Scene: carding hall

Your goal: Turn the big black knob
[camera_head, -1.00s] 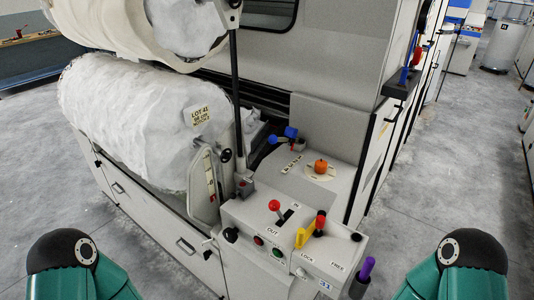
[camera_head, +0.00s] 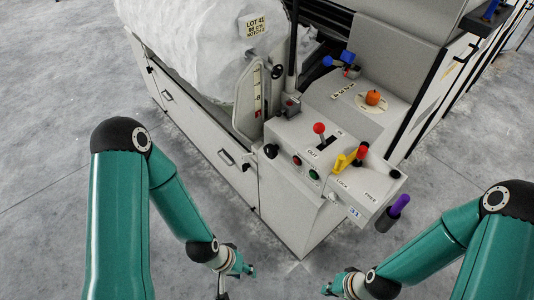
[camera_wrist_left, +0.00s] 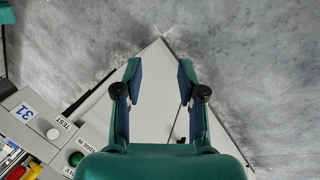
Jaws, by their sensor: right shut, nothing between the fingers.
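A round black knob (camera_head: 270,151) sits at the left end of the grey control box (camera_head: 300,139), left of the red and green buttons. A smaller black knob (camera_head: 396,174) is at the box's right end. My left gripper (camera_head: 247,270) is low in front of the cabinet, below the box and apart from both knobs. In the left wrist view its fingers (camera_wrist_left: 160,82) are spread and empty, with the cabinet's corner behind them. My right gripper (camera_head: 328,288) is shut and empty at the bottom, right of the left one. The black knobs are not clear in the wrist view.
The box carries a red-ball lever (camera_head: 319,128), a yellow lever (camera_head: 341,163) and a red knob (camera_head: 362,152). An orange knob (camera_head: 373,97) and blue handle (camera_head: 347,58) stand behind. Grey floor is free at left.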

